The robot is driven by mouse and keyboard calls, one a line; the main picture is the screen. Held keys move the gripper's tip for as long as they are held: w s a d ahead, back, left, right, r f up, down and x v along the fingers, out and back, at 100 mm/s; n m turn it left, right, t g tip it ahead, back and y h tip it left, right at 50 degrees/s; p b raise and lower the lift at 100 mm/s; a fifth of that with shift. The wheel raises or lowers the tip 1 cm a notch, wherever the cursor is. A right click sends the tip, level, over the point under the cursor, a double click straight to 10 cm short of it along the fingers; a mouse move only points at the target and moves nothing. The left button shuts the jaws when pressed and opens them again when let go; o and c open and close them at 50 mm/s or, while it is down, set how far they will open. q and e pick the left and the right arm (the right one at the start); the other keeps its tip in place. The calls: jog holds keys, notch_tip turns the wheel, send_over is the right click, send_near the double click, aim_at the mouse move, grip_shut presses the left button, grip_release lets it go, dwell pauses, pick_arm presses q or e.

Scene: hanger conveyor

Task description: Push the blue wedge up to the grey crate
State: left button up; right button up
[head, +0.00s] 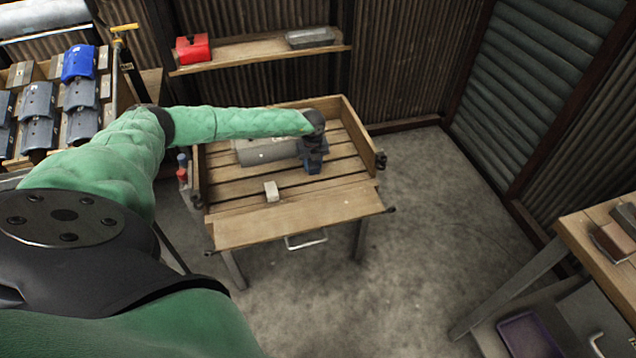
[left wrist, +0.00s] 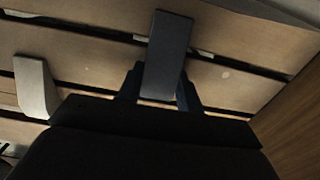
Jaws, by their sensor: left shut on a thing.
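My left gripper (head: 313,168) is over the right part of the slatted wooden table, pointing down. In the left wrist view its fingers (left wrist: 162,92) are shut on a dark slab, which seems to be the blue wedge (left wrist: 168,45); its colour is dim there. In the head view the wedge is hard to tell from the dark gripper. A light grey box (head: 265,152), likely the grey crate, lies on the table left of the gripper, partly hidden by my arm. I cannot tell whether wedge and box touch. My right gripper is not in view.
A small pale block (head: 271,191) stands on the table near its front; the left wrist view shows it too (left wrist: 36,86). Raised wooden sides (head: 362,130) bound the table. A shelf (head: 262,50) behind holds a red box (head: 193,48). The front slats are mostly bare.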

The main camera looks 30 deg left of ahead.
pick_arm(q)
jog(key=shift+w+a+b, duration=0.35)
jog(key=shift+w+a, duration=0.2)
jog(key=shift+a, duration=0.1)
dwell(0.3)
jog(key=o, duration=0.9)
jog(key=shift+r+b, duration=0.85)
jog(key=shift+r, duration=3)
